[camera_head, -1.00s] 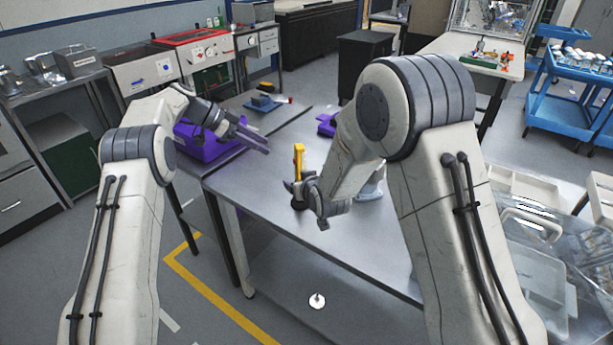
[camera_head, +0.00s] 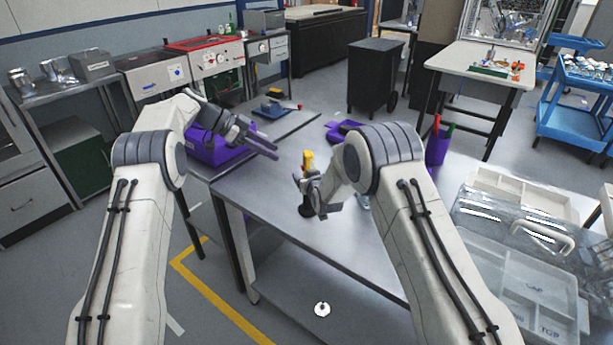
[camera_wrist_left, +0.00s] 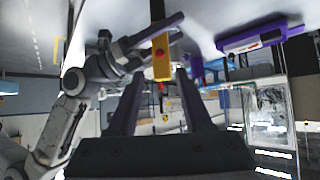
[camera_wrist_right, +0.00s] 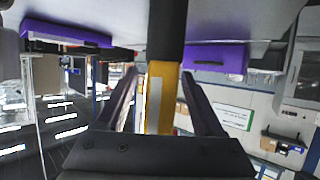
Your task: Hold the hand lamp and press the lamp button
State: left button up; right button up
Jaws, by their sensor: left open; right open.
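The hand lamp (camera_head: 308,158) stands upright near the left part of the grey table, with a yellow body and a dark lower part. My right gripper (camera_head: 314,190) is open, with its fingers on either side of the lamp; contact is not clear. In the right wrist view the lamp's yellow body (camera_wrist_right: 161,100) lies between the two open fingers. My left gripper (camera_head: 262,143) is open and empty, left of the lamp and apart from it. The left wrist view shows the lamp (camera_wrist_left: 161,58) ahead, with a red spot on its yellow side, perhaps the button.
The grey table (camera_head: 270,195) has free room in front of the lamp. A purple bin (camera_head: 212,150) stands behind my left gripper, and another purple item (camera_head: 343,131) lies farther back. A purple cup (camera_head: 437,148) and clear trays (camera_head: 520,270) are at the right.

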jog(key=shift+w+f, duration=0.1)
jog(key=shift+w, duration=0.15)
grip_shut()
pick_arm(q)
grip_shut()
dwell(1.4)
